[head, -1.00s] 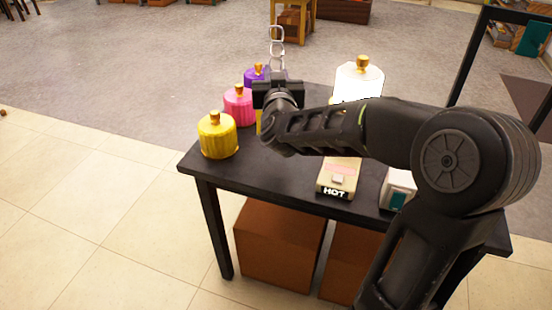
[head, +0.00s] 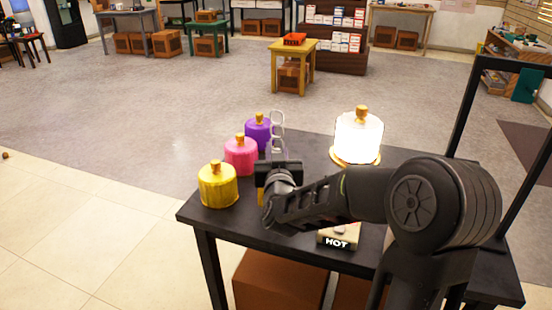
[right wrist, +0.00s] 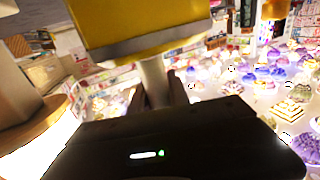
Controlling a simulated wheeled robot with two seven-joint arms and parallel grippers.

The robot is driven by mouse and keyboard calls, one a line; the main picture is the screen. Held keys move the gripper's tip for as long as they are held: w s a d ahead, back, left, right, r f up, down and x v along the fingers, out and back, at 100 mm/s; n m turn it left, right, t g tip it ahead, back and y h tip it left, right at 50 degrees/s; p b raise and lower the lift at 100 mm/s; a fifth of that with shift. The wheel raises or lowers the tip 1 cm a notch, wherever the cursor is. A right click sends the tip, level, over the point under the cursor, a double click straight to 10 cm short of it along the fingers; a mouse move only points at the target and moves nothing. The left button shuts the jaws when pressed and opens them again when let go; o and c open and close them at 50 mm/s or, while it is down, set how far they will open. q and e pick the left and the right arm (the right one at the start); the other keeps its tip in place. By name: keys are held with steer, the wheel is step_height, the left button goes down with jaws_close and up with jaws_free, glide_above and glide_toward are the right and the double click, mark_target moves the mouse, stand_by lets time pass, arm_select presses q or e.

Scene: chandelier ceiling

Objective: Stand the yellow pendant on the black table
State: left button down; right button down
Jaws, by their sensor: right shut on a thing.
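The black table (head: 400,233) stands in front of me. My right gripper (head: 279,172) is shut on the stem of a yellow pendant (head: 261,195) over the table's left part. Most of that pendant is hidden by my arm in the head view; chain links (head: 277,123) rise above the gripper. The right wrist view shows its yellow body (right wrist: 140,22) with a grey band (right wrist: 155,45) and pale stem (right wrist: 154,82) between the fingers. I cannot tell whether its base touches the table. My left gripper is not in view.
Yellow (head: 217,187), pink (head: 240,156) and purple (head: 258,133) capped pieces stand in a row along the table's left side. A glowing white lamp (head: 358,138) stands at the back right. A box marked HOT (head: 337,243) sits near the front edge.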

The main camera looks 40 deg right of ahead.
step_height(320, 180, down, 2)
steer(key=shift+f, duration=0.1)
steer(key=shift+f+b, duration=0.2)
steer(key=shift+b, duration=0.15)
steer(key=c, duration=1.3)
jaws_free()
steer(key=shift+o, duration=0.2)
steer(key=shift+r, duration=0.15)
